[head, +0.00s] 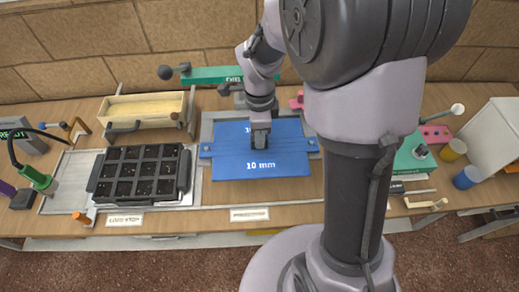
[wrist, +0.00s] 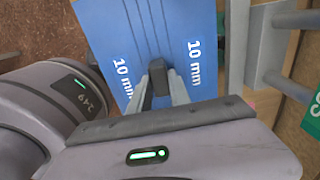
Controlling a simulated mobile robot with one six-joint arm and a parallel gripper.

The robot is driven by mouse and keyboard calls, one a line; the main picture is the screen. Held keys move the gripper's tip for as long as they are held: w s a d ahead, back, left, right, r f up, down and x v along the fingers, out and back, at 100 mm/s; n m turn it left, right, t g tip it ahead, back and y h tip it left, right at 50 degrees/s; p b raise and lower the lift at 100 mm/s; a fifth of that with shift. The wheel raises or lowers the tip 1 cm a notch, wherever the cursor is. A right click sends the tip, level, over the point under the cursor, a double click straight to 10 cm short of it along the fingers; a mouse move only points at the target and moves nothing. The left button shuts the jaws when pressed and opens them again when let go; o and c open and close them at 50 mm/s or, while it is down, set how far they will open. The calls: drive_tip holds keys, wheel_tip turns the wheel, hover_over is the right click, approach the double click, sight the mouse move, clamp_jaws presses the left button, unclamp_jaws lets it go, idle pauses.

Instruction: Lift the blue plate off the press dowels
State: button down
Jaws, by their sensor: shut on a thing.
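The blue plate (head: 235,165) lies flat over the grey press base (head: 207,131), with "10 mm" printed on it in white. A round fitting shows at its left edge and another at its right edge. My gripper (head: 260,138) points down at the middle of the plate. In the wrist view my gripper (wrist: 160,82) is shut on the dark knob (wrist: 158,72) that stands up from the blue plate (wrist: 110,40). I cannot tell whether the plate sits on the dowels or slightly above them.
A black cell tray (head: 140,172) stands left of the plate, with a wooden box (head: 145,108) behind it. A green press lever (head: 215,75) is at the back. Yellow (head: 453,149) and blue (head: 467,177) cups stand at the right.

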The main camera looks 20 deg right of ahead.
drive_tip(key=shift+r, duration=0.25)
drive_tip(key=shift+r+p, duration=1.15)
drive_tip(key=shift+r, duration=0.35)
drive_tip(key=shift+r+p, duration=1.05)
drive_tip(key=shift+r, duration=0.5)
